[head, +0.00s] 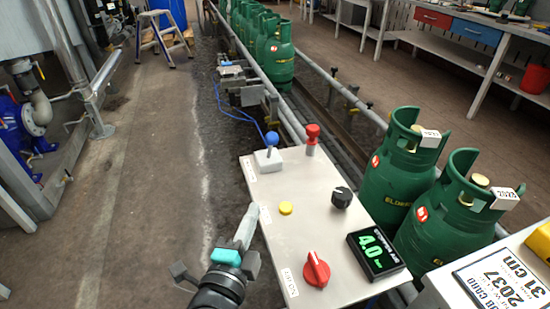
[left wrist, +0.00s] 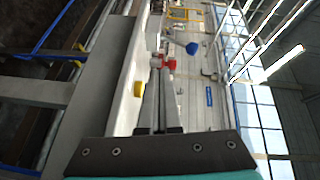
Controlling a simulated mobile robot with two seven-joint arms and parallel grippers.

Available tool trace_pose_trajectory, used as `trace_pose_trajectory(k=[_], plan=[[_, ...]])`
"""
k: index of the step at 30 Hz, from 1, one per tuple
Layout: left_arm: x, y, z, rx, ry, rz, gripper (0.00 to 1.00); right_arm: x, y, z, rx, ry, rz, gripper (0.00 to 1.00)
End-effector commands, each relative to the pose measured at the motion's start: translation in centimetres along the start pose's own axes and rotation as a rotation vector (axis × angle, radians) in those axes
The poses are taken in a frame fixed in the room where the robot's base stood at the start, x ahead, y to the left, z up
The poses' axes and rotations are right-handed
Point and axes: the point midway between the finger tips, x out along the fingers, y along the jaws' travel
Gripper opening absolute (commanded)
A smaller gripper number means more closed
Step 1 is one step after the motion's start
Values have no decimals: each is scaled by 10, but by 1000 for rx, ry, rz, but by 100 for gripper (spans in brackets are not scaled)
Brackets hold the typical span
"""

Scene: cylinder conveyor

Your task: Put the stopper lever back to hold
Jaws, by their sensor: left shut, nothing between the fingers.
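A lever with a blue ball (head: 271,138) stands on a white block at the far left corner of the pale control panel (head: 262,190). The blue ball (left wrist: 193,48) also shows in the left wrist view. A red-topped post (head: 313,132) stands to its right. The labels are too small to tell which is the stopper lever. My left gripper (head: 253,213) is shut and empty at the panel's left edge, beside the yellow button (head: 286,208) and nearer me than the blue-ball lever. Its shut fingers (left wrist: 158,85) show in the left wrist view. My right gripper is out of view.
The panel also holds a black knob (head: 341,197), a red knob (head: 317,270) and a display reading 4.0 (head: 377,253). Green cylinders (head: 399,165) stand along the conveyor to the right, with several more at the back. The floor left of the panel is clear.

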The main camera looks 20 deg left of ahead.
Motion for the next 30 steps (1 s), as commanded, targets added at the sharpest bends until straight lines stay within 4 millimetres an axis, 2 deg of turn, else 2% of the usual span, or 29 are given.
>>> trace_pose_trajectory(k=[3, 9, 23, 30], plan=[[-2, -15, -13, 114, 49, -81, 0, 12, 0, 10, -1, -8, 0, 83], [-5, -30, -28, 237, 98, -166, 0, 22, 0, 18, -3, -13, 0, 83], [-4, -33, -31, 256, 107, -180, 0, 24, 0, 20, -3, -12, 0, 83], [14, -37, -34, 256, 108, -182, 0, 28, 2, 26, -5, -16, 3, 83]])
